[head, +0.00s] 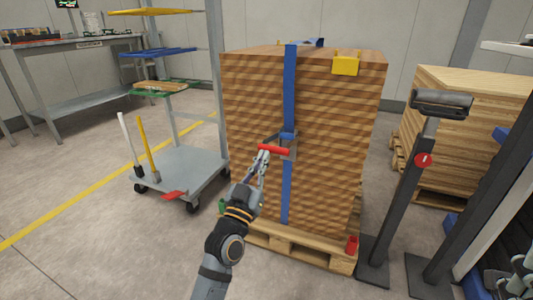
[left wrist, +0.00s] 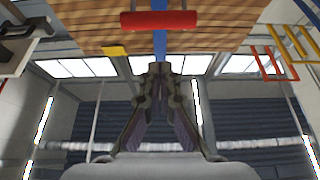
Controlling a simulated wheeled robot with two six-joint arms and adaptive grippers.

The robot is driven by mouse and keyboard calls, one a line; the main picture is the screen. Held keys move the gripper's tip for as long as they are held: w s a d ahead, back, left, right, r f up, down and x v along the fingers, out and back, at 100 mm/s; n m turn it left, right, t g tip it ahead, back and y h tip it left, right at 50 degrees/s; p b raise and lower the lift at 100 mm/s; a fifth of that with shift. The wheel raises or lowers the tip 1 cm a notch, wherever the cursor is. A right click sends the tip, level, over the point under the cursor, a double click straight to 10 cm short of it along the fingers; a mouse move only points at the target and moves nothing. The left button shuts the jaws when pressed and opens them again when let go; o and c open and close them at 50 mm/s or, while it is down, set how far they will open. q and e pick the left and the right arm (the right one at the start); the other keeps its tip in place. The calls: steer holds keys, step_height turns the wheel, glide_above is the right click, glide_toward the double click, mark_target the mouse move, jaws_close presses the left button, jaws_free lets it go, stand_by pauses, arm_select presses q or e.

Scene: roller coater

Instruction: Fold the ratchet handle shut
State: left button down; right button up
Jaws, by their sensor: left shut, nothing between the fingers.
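The ratchet's red handle (head: 274,150) stands out from the front of the strapped stack, level across the blue strap (head: 290,85). Its grey metal body (head: 290,146) sits on the strap behind the handle, partly hidden. In the left wrist view, the red handle (left wrist: 158,20) is at the top, with the blue strap (left wrist: 160,46) behind it. My left gripper (head: 264,157) is shut and empty, its tips close to the handle's left part in the head view. In the left wrist view, the closed fingertips (left wrist: 160,68) appear apart from the handle. My right gripper is out of view.
The brown stack (head: 335,130) stands on a wooden pallet (head: 315,254), with a yellow corner piece (head: 345,66) on top. A grey trolley (head: 182,178) stands to the left. A dark post (head: 404,195) with a red round mark stands close on the right.

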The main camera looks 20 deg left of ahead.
arm_select(q)
steer(key=b+v, duration=0.1)
steer(key=v, duration=0.1)
steer(key=b+v, duration=0.1)
steer(key=v, duration=0.2)
steer(key=shift+w+f, duration=0.1)
steer(key=shift+f, duration=0.25)
